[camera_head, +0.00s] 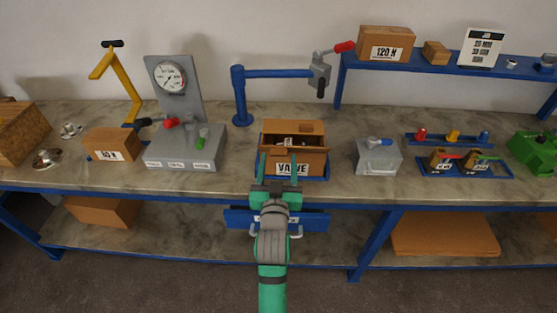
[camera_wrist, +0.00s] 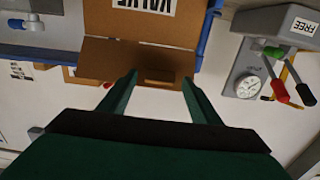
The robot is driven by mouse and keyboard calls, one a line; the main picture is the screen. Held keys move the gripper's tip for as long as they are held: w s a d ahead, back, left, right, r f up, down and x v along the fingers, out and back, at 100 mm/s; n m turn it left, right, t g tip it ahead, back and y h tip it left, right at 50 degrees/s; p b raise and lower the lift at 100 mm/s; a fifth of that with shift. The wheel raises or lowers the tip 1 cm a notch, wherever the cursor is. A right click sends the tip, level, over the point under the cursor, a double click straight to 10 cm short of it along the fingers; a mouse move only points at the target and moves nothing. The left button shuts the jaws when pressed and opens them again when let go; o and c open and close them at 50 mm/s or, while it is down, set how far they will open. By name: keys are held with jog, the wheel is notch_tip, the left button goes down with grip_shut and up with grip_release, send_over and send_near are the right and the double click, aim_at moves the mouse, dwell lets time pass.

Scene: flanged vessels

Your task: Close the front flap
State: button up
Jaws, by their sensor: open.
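The brown cardboard box (camera_head: 313,165) labelled VALVE stands on the bench, its top open with items visible inside. Its back flap (camera_head: 290,126) stands up. In the wrist view, which is upside down, the labelled front wall (camera_wrist: 110,20) is at the top. A brown panel (camera_wrist: 115,60) with a small tab on it adjoins that wall; it looks like the front flap, but I cannot tell its exact tilt. My gripper (camera_head: 278,159), also in the wrist view (camera_wrist: 160,77), is open before the box, fingertips either side of the tab. Contact cannot be told.
A grey gauge stand (camera_head: 180,97) is to the left, with a brown carton (camera_head: 112,145) beyond it. A blue post with a swing arm (camera_head: 240,95) stands behind the box. A blue shelf (camera_head: 440,68) is at the back right.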

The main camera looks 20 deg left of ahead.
jog(key=shift+w+a, duration=0.15)
jog(key=shift+w, duration=0.45)
grip_shut()
jog(key=shift+w+r, duration=0.1)
